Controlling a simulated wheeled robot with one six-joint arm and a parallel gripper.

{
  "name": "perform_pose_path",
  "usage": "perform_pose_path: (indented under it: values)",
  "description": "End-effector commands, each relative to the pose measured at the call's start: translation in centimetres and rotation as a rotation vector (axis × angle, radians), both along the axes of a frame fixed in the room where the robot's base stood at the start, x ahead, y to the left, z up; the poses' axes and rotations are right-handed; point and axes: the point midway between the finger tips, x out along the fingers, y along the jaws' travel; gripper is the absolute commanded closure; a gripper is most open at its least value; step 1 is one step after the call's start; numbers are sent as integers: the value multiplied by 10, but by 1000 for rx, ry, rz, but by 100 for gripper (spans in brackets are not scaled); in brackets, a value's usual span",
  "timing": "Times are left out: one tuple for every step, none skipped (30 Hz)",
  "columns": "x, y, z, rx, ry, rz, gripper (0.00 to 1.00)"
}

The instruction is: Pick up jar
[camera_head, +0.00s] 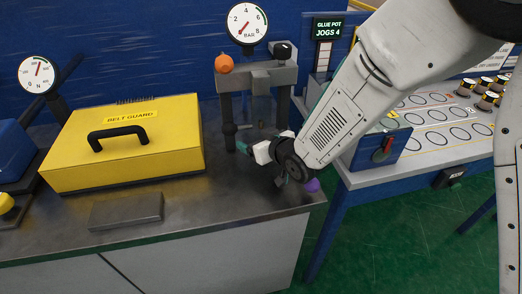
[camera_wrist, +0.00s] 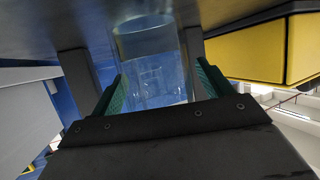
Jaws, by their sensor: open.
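The jar (camera_wrist: 150,68) is clear glass, seen in the wrist view between two dark posts. In the head view a faint clear shape, the jar (camera_head: 262,108), stands between the posts of the grey press frame (camera_head: 285,76), partly hidden. My gripper (camera_head: 243,147) is low at the front of the frame, pointing left toward it. In the wrist view its green-padded fingers (camera_wrist: 162,82) are open, one on each side of the jar's view. I cannot tell whether the pads touch the glass.
A yellow belt guard (camera_head: 150,150) stands left on the metal bench. A grey block (camera_head: 126,211) lies in front of it. An orange ball knob (camera_head: 224,63) and a dial gauge (camera_head: 247,23) top the frame. A purple knob (camera_head: 313,185) is at the bench's right edge.

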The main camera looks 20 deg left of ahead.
Motion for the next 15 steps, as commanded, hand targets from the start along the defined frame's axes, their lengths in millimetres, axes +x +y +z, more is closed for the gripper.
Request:
perform_pose_path:
  values:
    - [0, 0, 0, 0, 0, 0, 21]
    - [0, 0, 0, 0, 0, 0, 21]
    - [0, 0, 0, 0, 0, 0, 21]
    - [0, 0, 0, 0, 0, 0, 26]
    - [0, 0, 0, 0, 0, 0, 35]
    - [0, 0, 0, 0, 0, 0, 46]
    - [0, 0, 0, 0, 0, 0, 54]
    - [0, 0, 0, 0, 0, 0, 63]
    - [0, 0, 0, 0, 0, 0, 72]
    - [0, 0, 0, -1, 1, 0, 72]
    - [0, 0, 0, 0, 0, 0, 72]
    - [0, 0, 0, 0, 0, 0, 72]
    - [0, -1, 0, 0, 0, 0, 72]
    - [0, -1, 0, 0, 0, 0, 72]
    - [0, -1, 0, 0, 0, 0, 72]
